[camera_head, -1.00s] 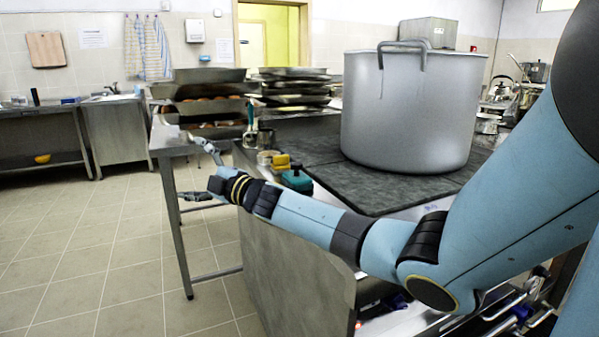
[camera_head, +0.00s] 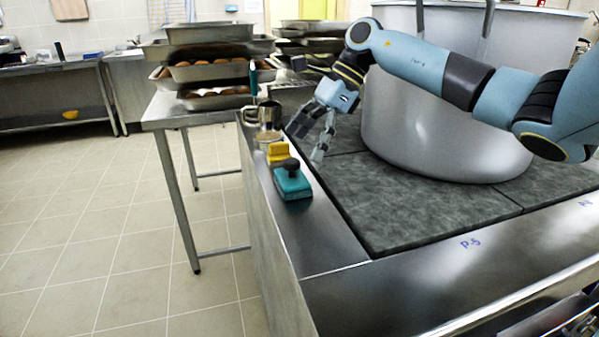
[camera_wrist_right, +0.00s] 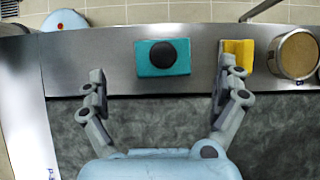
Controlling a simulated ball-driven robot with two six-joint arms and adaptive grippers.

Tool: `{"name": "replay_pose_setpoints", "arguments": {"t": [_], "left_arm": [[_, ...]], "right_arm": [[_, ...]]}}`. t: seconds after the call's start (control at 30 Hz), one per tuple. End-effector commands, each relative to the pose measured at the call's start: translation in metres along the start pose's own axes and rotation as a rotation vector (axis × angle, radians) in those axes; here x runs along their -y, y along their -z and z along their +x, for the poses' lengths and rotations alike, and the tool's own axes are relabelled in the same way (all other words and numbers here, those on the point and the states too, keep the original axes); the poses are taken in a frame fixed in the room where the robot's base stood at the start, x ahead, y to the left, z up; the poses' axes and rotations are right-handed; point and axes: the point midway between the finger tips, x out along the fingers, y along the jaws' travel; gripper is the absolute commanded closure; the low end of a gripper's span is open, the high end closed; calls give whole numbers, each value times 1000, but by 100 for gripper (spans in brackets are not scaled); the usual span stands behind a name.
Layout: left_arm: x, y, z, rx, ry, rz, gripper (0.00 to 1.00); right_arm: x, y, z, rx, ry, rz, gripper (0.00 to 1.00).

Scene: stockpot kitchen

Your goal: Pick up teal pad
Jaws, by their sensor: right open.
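The teal pad (camera_head: 292,184) with a dark round knob on top lies on the steel counter edge, left of the dark slabs. In the right wrist view the teal pad (camera_wrist_right: 148,62) sits ahead of and between the fingers. My right gripper (camera_head: 313,140) is open and empty, above the counter to the right of and a little behind the pad. In the right wrist view its gripper (camera_wrist_right: 160,82) has both fingers spread wide, the right finger close to a yellow block (camera_wrist_right: 238,52). My left gripper is not in view.
The yellow block (camera_head: 278,152), a round tan-topped container (camera_wrist_right: 296,54) and a metal cup (camera_head: 268,115) stand in a row behind the pad. A large stockpot (camera_head: 440,125) stands on the dark slabs (camera_head: 400,205). Trays of bread (camera_head: 208,72) are behind.

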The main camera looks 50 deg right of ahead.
Motion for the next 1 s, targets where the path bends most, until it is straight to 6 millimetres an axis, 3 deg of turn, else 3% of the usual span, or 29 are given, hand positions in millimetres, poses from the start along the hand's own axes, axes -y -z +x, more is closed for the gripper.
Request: {"name": "replay_pose_setpoints", "arguments": {"t": [0.1, 0.23, 0.37, 0.6, 0.93, 1.0], "left_arm": [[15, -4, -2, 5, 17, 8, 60], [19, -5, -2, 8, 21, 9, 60], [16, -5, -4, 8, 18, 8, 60], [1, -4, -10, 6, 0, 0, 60], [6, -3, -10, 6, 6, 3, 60], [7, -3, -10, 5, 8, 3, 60]], "right_arm": [[-1, -2, 22, 6, -3, 2, 0], [0, -1, 38, 5, -2, 4, 0], [0, -2, 47, 7, -2, 4, 0], [4, -3, 84, 8, -2, 5, 0], [4, -1, 94, 4, -1, 4, 0], [4, -1, 94, 5, -1, 4, 8]]}}
